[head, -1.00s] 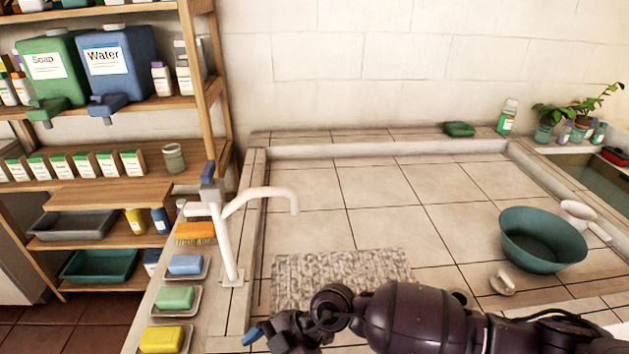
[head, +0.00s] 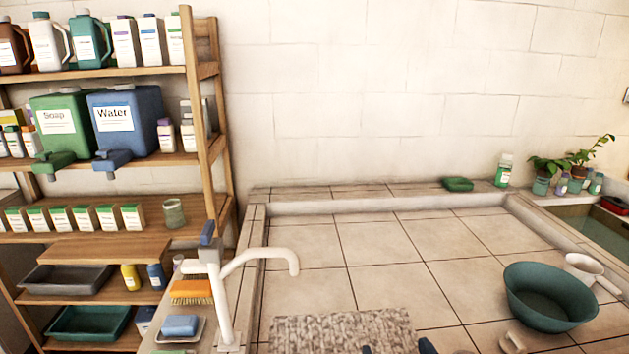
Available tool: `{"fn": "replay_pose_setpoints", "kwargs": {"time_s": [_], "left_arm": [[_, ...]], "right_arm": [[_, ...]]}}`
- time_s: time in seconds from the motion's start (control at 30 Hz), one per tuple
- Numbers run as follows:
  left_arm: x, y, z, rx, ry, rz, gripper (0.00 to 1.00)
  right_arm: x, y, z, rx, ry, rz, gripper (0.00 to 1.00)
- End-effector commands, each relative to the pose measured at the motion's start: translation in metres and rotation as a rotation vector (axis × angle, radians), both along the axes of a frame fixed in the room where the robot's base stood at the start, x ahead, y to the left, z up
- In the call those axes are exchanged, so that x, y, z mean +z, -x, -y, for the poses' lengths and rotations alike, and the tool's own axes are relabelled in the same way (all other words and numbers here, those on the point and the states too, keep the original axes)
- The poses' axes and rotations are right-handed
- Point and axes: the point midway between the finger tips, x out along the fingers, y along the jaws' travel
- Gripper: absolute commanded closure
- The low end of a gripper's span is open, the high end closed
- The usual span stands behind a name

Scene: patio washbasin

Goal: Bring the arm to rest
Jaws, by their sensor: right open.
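Only the fingertips of my right gripper (head: 398,349) show, at the bottom edge of the head view. They are spread apart, with no object seen between them. They show at the lower right corner of a grey textured mat (head: 340,328) in the tiled basin (head: 375,240). The rest of the right arm is below the picture. My left gripper is out of view.
A white tap (head: 225,300) stands left of the mat. A green bowl (head: 550,297) and a white scoop (head: 590,268) are at the right. A wooden shelf (head: 110,247) holds the soap container (head: 60,125) and water container (head: 125,122). The middle tiles are clear.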

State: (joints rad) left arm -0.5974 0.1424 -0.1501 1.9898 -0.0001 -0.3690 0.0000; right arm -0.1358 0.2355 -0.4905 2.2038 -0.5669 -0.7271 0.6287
Motion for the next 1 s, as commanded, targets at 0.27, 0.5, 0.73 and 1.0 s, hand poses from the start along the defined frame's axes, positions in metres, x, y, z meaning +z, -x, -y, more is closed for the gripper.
{"fn": "replay_pose_setpoints", "kwargs": {"time_s": [0.27, 0.5, 0.73, 1.0], "left_arm": [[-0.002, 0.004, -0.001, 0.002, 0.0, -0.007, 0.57], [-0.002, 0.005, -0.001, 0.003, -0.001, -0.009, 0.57], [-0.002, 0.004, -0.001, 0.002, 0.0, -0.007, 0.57], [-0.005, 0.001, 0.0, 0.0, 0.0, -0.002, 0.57]], "right_arm": [[-0.069, 0.086, 0.093, -0.203, 0.058, -0.526, 0.06], [-0.093, 0.147, 0.121, -0.206, 0.081, -0.796, 0.06], [-0.101, 0.19, 0.133, -0.176, 0.088, -0.964, 0.06], [-0.113, 0.214, 0.139, -0.137, 0.091, -1.051, 0.06]]}}
